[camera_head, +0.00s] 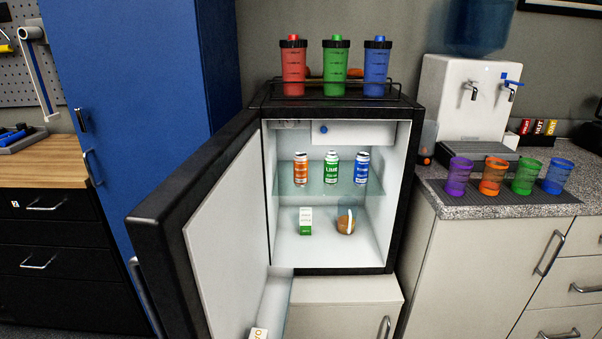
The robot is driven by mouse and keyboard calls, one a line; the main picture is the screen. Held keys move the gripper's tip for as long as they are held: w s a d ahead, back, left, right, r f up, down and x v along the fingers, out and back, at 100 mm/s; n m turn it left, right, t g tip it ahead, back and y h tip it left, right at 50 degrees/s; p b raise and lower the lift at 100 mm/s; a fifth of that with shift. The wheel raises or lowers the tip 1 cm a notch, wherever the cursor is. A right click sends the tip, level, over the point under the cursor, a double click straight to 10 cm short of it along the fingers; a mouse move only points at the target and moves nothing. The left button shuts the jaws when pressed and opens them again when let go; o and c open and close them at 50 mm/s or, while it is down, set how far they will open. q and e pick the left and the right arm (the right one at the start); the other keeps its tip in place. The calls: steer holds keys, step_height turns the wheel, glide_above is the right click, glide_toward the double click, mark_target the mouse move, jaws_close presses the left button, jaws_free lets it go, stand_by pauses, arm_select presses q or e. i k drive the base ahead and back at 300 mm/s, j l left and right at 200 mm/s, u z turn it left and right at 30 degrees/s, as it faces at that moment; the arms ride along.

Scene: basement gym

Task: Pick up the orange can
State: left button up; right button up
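The orange can (301,170) stands upright on the glass shelf (317,189) inside the open mini fridge, at the left of a row of three cans. A green can (331,169) stands to its right, and a blue can (361,169) stands at the right end of the row. The cans are apart from each other. Neither of my grippers shows in the head view.
The fridge door (215,220) is swung open to the left. A small green-and-white carton (306,221) and a round brown item (345,222) sit on the fridge floor. Several coloured cups stand on the counter (440,205) at right; three shaker bottles stand on the fridge top.

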mark_target(300, 159)
steer(key=i+l, duration=0.15)
steer(key=l, duration=0.15)
steer(key=i+l, duration=0.15)
steer(key=l, duration=0.2)
steer(key=i+l+u, duration=0.15)
steer(key=l, duration=0.15)
steer(key=i+l+u, duration=0.2)
steer(key=l+u, duration=0.15)
steer(key=l, duration=0.2)
